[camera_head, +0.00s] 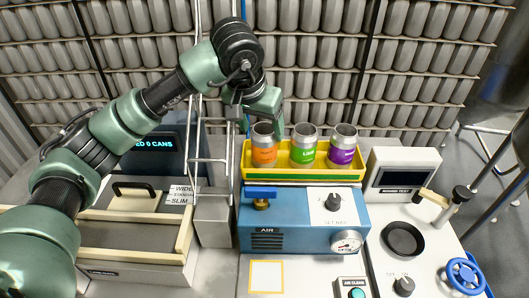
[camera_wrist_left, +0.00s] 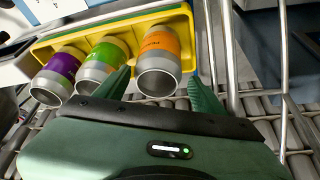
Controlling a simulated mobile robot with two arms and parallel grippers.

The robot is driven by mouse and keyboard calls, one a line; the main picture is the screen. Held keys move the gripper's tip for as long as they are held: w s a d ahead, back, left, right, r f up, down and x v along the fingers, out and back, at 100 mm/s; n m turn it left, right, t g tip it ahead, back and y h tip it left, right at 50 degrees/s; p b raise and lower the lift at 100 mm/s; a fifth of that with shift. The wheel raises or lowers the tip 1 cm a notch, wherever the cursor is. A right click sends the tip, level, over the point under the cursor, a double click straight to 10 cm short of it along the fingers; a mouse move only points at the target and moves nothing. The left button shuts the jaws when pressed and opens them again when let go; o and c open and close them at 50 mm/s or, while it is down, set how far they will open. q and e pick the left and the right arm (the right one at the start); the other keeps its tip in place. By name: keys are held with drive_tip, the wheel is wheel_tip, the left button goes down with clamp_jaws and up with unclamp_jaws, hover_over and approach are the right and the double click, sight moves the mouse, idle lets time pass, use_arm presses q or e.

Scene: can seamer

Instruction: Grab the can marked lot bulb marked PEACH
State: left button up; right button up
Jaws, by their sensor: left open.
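The orange-labelled can (camera_head: 264,150) stands upright at the left end of a yellow tray (camera_head: 310,175). Its label lettering is too small to read surely. A green-labelled can (camera_head: 303,150) stands in the middle and a purple-labelled can (camera_head: 342,152) at the right. My left gripper (camera_head: 262,122) is open at the orange can, coming from behind it. In the left wrist view, the orange can (camera_wrist_left: 158,62) lies between the two green fingers of the left gripper (camera_wrist_left: 160,90). One finger is in the gap beside the green can (camera_wrist_left: 105,65). My right gripper is out of view.
The tray sits on a blue air unit (camera_head: 295,220) with a gauge and knobs. A wire frame (camera_head: 208,150) rises just left of the tray. A white display box (camera_head: 403,180) stands at its right. Shelves of grey cans (camera_head: 420,60) fill the back.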

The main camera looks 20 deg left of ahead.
use_arm(q)
drive_tip(key=p+x, duration=0.1)
drive_tip(key=x, duration=0.1)
drive_tip(key=p+x, duration=0.1)
drive_tip(key=x, duration=0.1)
drive_tip(key=p+x, duration=0.1)
drive_tip(key=x, duration=0.1)
drive_tip(key=shift+s+d+f, duration=0.15)
drive_tip(key=shift+s+f, duration=0.15)
drive_tip(key=shift+f, duration=0.05)
drive_tip(key=shift+w+f, duration=0.2)
drive_tip(key=shift+f, duration=0.3)
drive_tip(key=c, duration=1.1)
drive_tip(key=shift+r, duration=0.15)
